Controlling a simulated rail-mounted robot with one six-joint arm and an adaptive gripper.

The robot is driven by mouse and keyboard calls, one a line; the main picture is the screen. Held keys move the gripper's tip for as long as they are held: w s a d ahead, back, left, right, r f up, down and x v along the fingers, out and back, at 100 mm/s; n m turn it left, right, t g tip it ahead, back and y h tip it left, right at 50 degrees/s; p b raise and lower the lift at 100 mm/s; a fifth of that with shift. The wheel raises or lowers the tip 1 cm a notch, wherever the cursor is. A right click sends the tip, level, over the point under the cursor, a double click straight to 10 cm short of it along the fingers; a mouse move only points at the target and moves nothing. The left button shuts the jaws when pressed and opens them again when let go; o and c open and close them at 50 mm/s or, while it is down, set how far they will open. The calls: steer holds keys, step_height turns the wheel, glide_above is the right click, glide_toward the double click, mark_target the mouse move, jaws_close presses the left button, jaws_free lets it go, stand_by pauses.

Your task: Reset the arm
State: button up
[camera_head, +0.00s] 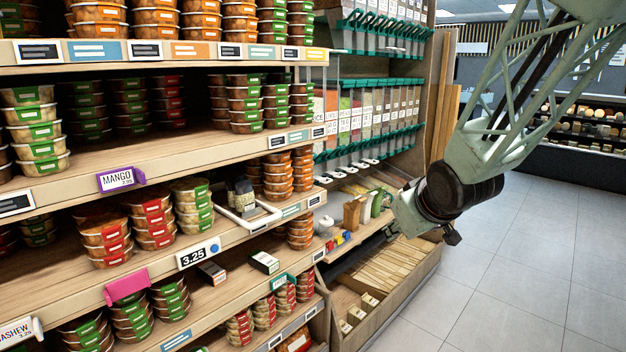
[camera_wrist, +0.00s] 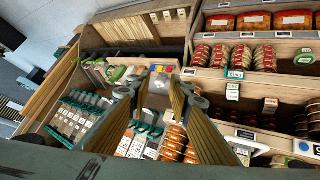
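My gripper (camera_head: 408,212) hangs at the end of my pale green lattice arm on the right of the head view, in front of the shelf unit's right end. Its fingers cannot be made out clearly there. In the wrist view the two tan fingers of my gripper (camera_wrist: 158,95) stand apart with a clear gap and no object held between them. Beyond the gap are the lower shelf boards and small coloured items, apart from the fingers.
Wooden shelves (camera_head: 240,152) with stacked tubs fill the left. A white U-shaped bracket (camera_head: 248,222) sticks out from a middle shelf. The tiled floor (camera_head: 515,260) on the right is clear.

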steer(key=s+d+r+m+g+h, duration=0.15)
steer(key=s+r, duration=0.25)
steer(key=s, duration=0.7)
steer(key=s+d+r+m+g, duration=0.1)
steer(key=s+r+m, duration=0.15)
steer(key=s, duration=0.75)
steer(key=s+a+g, duration=0.1)
steer(key=s, duration=1.1)
steer(key=s+a+r+m+g+y, duration=0.1)
steer(key=s+a+g, duration=0.1)
steer(key=s, duration=1.1)
steer(key=shift+r, duration=0.25)
steer(key=shift+w+a, duration=0.1)
